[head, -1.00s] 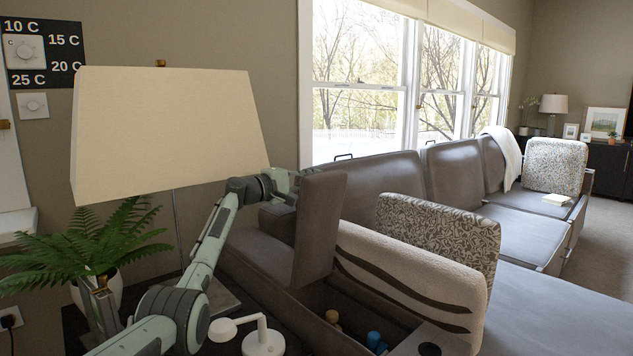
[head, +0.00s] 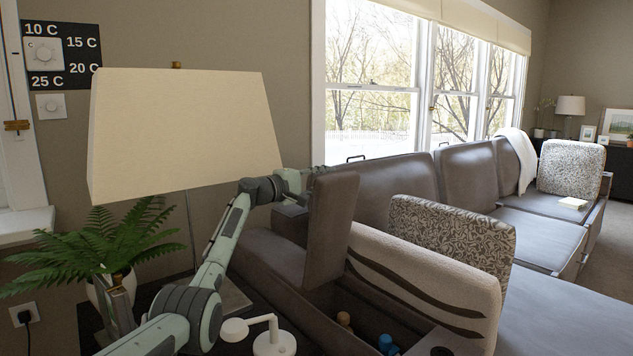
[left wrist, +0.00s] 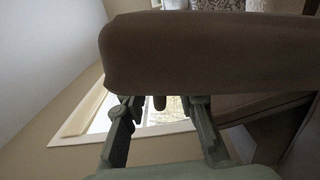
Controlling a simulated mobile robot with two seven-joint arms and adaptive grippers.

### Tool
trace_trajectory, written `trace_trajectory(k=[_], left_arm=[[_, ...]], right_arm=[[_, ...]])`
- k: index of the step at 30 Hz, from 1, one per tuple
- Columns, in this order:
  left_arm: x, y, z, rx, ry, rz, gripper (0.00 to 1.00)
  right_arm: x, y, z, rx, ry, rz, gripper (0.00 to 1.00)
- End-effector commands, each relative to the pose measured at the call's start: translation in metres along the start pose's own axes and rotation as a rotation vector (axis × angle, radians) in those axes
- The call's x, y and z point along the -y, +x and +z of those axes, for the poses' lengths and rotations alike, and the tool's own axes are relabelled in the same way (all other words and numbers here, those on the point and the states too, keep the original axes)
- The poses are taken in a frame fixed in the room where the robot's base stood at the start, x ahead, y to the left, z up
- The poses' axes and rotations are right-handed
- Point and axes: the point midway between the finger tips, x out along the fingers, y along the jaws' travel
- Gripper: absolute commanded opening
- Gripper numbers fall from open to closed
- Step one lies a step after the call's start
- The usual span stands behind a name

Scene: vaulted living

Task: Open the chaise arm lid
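The chaise arm lid (head: 331,230) is a brown leather panel standing upright on the chaise arm, with the storage compartment (head: 368,318) open beside it. My left gripper (head: 308,178) is at the lid's upper edge, on its far left side, and its fingers are partly hidden by the lid. In the left wrist view the lid (left wrist: 205,55) fills the upper middle, just ahead of the gripper (left wrist: 162,108). The two fingers are spread apart with nothing visibly between them; whether they touch the lid is unclear. My right gripper is not in view.
Bottles or similar items (head: 386,343) sit inside the compartment. A striped cushion (head: 425,285) and a patterned cushion (head: 452,238) lean beside the compartment.

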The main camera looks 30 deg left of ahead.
Motion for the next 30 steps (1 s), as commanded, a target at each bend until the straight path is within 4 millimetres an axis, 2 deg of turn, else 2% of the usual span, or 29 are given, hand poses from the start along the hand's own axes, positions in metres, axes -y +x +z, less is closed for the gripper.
trace_trajectory(k=[5,12,18,23,30], left_arm=[[0.002,-0.02,-0.001,-0.001,0.003,-0.001,0.29],[0.002,-0.072,-0.001,-0.002,0.004,-0.002,0.29],[0.001,-0.104,0.0,-0.001,0.001,-0.001,0.29],[0.0,-0.116,0.001,0.001,0.001,-0.001,0.29],[0.0,-0.118,0.001,0.001,0.0,0.0,0.29]], right_arm=[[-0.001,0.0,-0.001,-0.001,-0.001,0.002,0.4],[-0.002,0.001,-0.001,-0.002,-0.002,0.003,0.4],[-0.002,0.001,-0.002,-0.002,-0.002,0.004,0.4],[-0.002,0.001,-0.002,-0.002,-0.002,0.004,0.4],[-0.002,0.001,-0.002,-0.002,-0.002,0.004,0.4]])
